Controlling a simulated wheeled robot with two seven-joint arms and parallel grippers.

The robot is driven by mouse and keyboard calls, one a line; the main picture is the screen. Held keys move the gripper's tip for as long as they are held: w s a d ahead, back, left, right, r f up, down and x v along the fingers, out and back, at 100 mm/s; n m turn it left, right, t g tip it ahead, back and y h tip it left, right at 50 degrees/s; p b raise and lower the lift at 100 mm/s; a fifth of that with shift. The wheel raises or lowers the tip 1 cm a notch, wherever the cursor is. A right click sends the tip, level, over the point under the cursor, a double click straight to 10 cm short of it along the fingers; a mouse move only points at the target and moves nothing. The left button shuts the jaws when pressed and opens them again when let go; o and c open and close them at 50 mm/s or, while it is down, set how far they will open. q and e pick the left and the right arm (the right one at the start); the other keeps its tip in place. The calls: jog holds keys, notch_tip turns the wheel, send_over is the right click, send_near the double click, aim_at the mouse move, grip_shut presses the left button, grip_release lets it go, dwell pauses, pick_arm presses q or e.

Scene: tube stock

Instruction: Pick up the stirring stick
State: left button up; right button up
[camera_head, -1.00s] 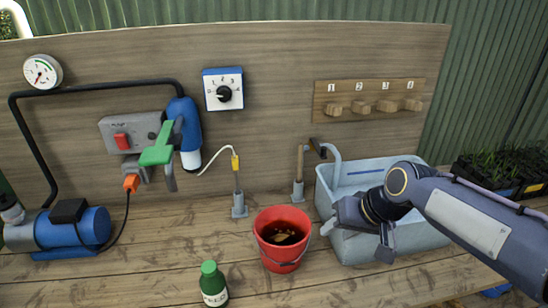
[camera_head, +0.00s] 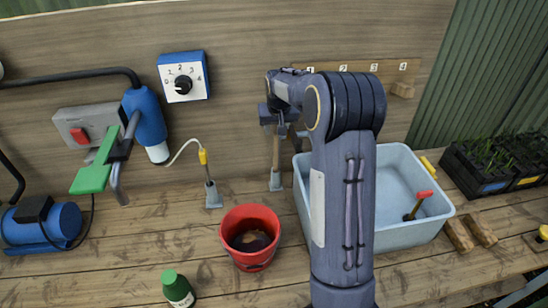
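The stirring stick (camera_head: 276,153) is a thin wooden rod. It stands upright in a small grey holder (camera_head: 276,183) on the bench, left of the basin. My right gripper (camera_head: 278,128) is at the top of the stick, its arm reaching up and over the basin. The stick's upper end is hidden by the gripper. The fingers are small and partly covered, so I cannot tell whether they are open or closed on the stick. My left gripper is not in view.
A red bucket (camera_head: 249,259) with dark contents stands front left of the stick. A probe in a holder (camera_head: 213,196) is to the left. The pale blue basin (camera_head: 402,236) is behind my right arm. A green-capped bottle (camera_head: 178,291) is at the front.

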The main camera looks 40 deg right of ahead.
aim_at(276, 139)
jog(key=shift+s+f, duration=0.1)
jog(key=shift+f, duration=0.25)
jog(key=p+x, duration=0.2)
jog(key=x, duration=0.2)
jog(key=shift+s+d+f, duration=0.1)
jog(key=shift+d, duration=0.1)
jog(key=shift+f, duration=0.6)
grip_shut()
